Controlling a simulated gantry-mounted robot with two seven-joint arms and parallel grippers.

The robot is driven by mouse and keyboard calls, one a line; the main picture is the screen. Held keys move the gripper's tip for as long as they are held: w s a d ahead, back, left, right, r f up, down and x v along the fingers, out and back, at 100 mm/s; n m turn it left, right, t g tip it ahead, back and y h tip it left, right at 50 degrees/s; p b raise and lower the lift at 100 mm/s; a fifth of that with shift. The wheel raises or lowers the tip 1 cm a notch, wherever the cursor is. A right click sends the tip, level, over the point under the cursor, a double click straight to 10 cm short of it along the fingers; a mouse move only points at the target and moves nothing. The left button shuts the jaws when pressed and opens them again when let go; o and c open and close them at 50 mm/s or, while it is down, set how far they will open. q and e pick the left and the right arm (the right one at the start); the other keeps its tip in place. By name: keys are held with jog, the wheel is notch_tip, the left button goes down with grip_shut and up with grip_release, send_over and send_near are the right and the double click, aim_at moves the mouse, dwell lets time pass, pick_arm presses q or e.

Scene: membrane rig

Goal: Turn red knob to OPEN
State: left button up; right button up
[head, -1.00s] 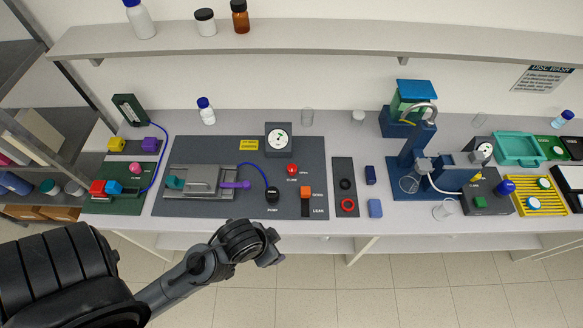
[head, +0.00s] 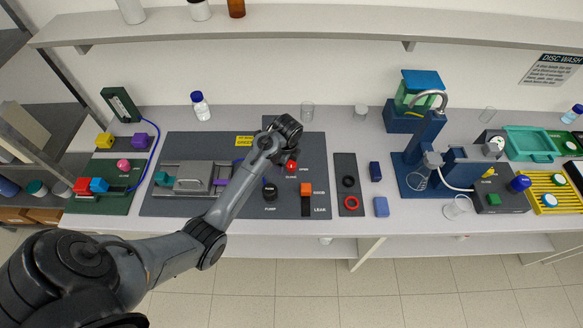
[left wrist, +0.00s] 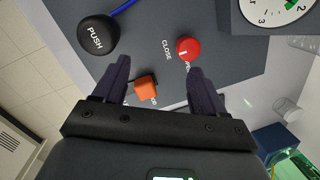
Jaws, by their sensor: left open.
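The red knob (head: 292,166) is a small round knob on the grey panel (head: 250,205), beside the words OPEN and CLOSE. It also shows in the left wrist view (left wrist: 188,48), with a short white mark on top; I cannot tell exactly where the mark points. My left gripper (left wrist: 155,68) is open and empty, its two dark fingers spread. The knob shows beyond the tip of its right-hand finger, apart from it as far as I can see. In the head view my left wrist is over the panel near the knob, and its fingers are hidden. My right gripper is not in view.
A black PUSH knob (left wrist: 98,34) and an orange block (left wrist: 146,87) are on the panel near my fingers. A round gauge (left wrist: 275,10) stands beyond the knob. A blue stand (head: 420,165) is farther right. A shelf (head: 300,28) runs above the bench.

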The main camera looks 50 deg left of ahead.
aim_at(291, 164)
pick_arm(q)
jog(key=w+a+m+h+b, duration=0.2)
jog(key=w+a+m, duration=0.1)
jog(key=w+m, duration=0.25)
jog(key=shift+n+g, duration=0.3)
jog(key=shift+n, duration=0.05)
jog(key=f, duration=0.6)
jog(key=f+b, duration=0.1)
jog(key=f, duration=0.3)
jog(key=shift+w, duration=0.25)
jog(key=shift+c, duration=0.3)
jog(key=c, duration=1)
